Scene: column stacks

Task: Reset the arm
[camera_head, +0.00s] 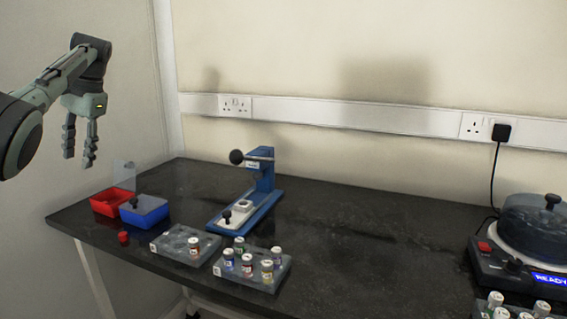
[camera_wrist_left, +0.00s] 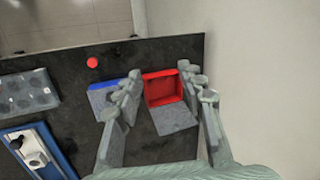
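My left gripper (camera_head: 79,155) hangs in the air at the upper left, above and to the left of the table, with its fingers pointing down. Its two fingers are apart with nothing between them. In the left wrist view the open fingers (camera_wrist_left: 168,98) frame the red box from above. My right gripper is in neither view.
A red box (camera_head: 104,205) and a blue box (camera_head: 150,221) stand at the table's left end, a red cap (camera_head: 123,237) beside them. A blue press (camera_head: 262,187), racks (camera_head: 187,258) (camera_head: 236,281) with vials, and a centrifuge (camera_head: 540,236) stand rightward. The table's middle is clear.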

